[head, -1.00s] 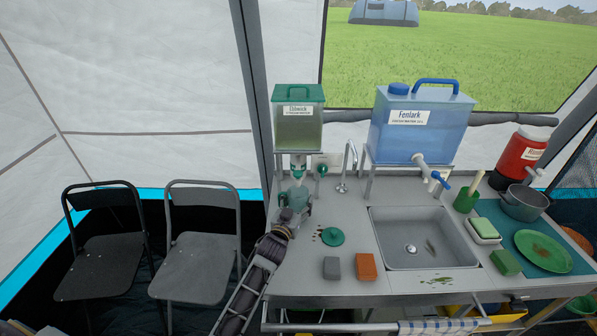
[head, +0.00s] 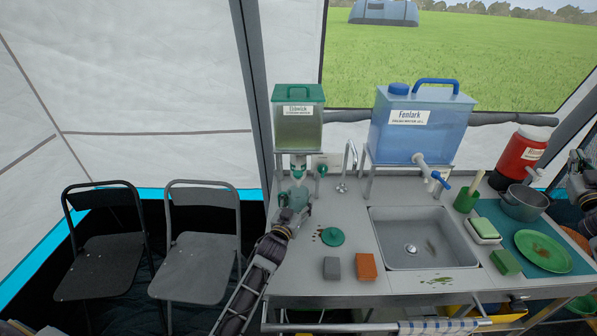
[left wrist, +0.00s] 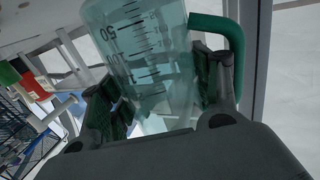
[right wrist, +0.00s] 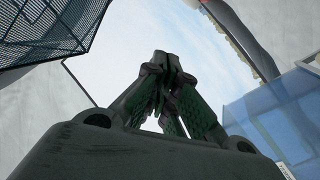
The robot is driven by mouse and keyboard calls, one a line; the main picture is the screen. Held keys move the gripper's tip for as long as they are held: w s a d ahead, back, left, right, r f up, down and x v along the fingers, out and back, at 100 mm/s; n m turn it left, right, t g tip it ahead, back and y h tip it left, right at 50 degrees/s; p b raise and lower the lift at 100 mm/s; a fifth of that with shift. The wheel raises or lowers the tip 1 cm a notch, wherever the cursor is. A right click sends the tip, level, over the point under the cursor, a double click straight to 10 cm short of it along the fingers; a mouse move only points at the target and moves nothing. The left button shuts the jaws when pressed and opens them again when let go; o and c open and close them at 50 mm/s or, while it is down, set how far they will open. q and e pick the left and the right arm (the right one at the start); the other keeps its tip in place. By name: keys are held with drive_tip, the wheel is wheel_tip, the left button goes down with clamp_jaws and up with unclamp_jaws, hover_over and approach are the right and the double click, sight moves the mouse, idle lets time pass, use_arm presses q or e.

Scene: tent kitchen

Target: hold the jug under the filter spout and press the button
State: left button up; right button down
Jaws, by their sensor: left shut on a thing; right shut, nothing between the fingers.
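The filter (head: 299,120), a tank with a green lid, stands on a rack at the back left of the counter. Its spout (head: 298,168) is below it. A round green knob-like part (head: 321,170), perhaps the button, is just right of the spout. The clear jug (head: 297,193) is below the spout; I cannot tell if it touches the counter. My left gripper (head: 293,213) is shut on the jug, whose scale marks and green handle show in the left wrist view (left wrist: 145,60). My right gripper (right wrist: 167,70) is shut and empty, at the head view's right edge (head: 577,168).
A blue water tank (head: 417,130) stands behind the sink (head: 415,250). A tap (head: 346,165) rises between filter and tank. A green lid (head: 333,237), a grey block (head: 331,268) and an orange block (head: 366,267) lie in front. A pot (head: 524,205) and green plate (head: 543,251) are at right.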

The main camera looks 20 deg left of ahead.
drive_tip(key=w+a+r+n+t+y, duration=0.1)
drive_tip(key=a+r+n+y, duration=0.15)
drive_tip(key=a+r, duration=0.45)
drive_tip(key=w+a+r+n+t+y, duration=0.1)
drive_tip(key=w+a+r+n+y, duration=0.15)
drive_tip(key=a, duration=0.75)
drive_tip(key=s+a+f+n+y, duration=0.15)
drive_tip(key=a+f, duration=0.25)
drive_tip(key=a, duration=0.9)
drive_tip(key=s+a+f+n+y, duration=0.1)
drive_tip(key=s+a+f, duration=0.1)
drive_tip(key=a, duration=0.6)
drive_tip(key=s+a+f+n+y, duration=0.1)
drive_tip(key=s+a+f, duration=0.15)
drive_tip(key=a, duration=0.55)
drive_tip(key=s+a+f+y, duration=0.1)
drive_tip(key=s+a+y, duration=0.1)
drive_tip(key=a, duration=0.5)
drive_tip(key=s+a+f+m+g+h, duration=0.1)
drive_tip(key=s+a+f+m, duration=0.2)
drive_tip(key=s+a, duration=0.7)
drive_tip(key=s+a+f+m+h, duration=0.1)
drive_tip(key=s+a+f+m, duration=0.3)
drive_tip(key=s+a, duration=0.5)
drive_tip(key=a+m, duration=0.2)
drive_tip(key=a, duration=0.1)
drive_tip(key=shift+s+f+g, duration=0.15)
drive_tip(key=shift+s+g, duration=0.25)
drive_tip(key=shift+w, duration=0.15)
